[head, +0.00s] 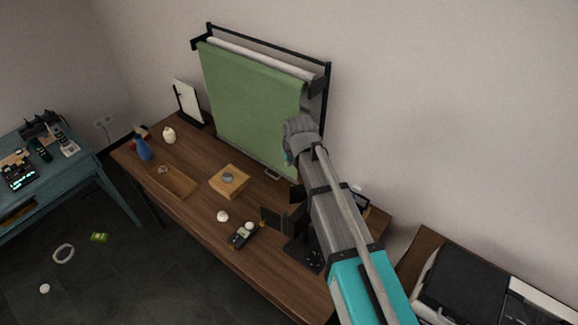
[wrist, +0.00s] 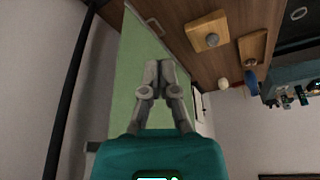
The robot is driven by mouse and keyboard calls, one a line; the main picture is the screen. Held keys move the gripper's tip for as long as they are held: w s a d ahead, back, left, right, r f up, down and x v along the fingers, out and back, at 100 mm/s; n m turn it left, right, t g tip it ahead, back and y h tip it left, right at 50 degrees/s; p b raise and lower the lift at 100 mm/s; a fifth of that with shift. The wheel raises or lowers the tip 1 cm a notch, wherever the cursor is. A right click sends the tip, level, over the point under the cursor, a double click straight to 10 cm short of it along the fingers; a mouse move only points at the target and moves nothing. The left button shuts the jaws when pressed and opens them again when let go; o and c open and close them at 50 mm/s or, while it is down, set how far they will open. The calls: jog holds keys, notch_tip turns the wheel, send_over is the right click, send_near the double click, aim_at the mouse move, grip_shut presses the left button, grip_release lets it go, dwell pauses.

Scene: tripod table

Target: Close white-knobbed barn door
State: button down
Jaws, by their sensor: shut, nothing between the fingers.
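A black lamp with dark flap-like barn doors (head: 275,220) stands on the wooden table, largely hidden behind my arm in the head view. Dark flaps stick out to the left of the arm, and another dark piece (head: 361,201) shows to its right, with a small pale spot near it. I cannot tell whether that spot is the white knob, or how far each flap is open. My gripper (wrist: 160,66) is shut and empty in the wrist view, in front of the green backdrop. No barn door is clearly visible there.
The green backdrop (head: 240,95) hangs from a black frame at the table's back. A wooden block (head: 229,182), tray (head: 172,182), blue bottle (head: 144,149) and dark handheld device (head: 243,235) lie on the table (head: 190,214). A side table with a black device (head: 462,285) stands at right.

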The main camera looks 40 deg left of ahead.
aim_at(299, 191)
jog(key=shift+b+x, duration=4.55)
jog(key=shift+x, duration=0.4)
jog(key=shift+s+d+r+p, duration=0.1)
jog(key=shift+s+d, duration=0.2)
jog(key=shift+d, duration=0.3)
jog(key=shift+s+d+r+p, duration=0.15)
jog(key=shift+s+d, duration=0.1)
jog(key=shift+d, duration=0.4)
jog(key=shift+s+d+r+p, duration=0.1)
jog(key=shift+s+d, duration=0.2)
jog(key=shift+d, duration=0.3)
jog(key=shift+s+a, duration=0.1)
jog(key=shift+s, duration=0.15)
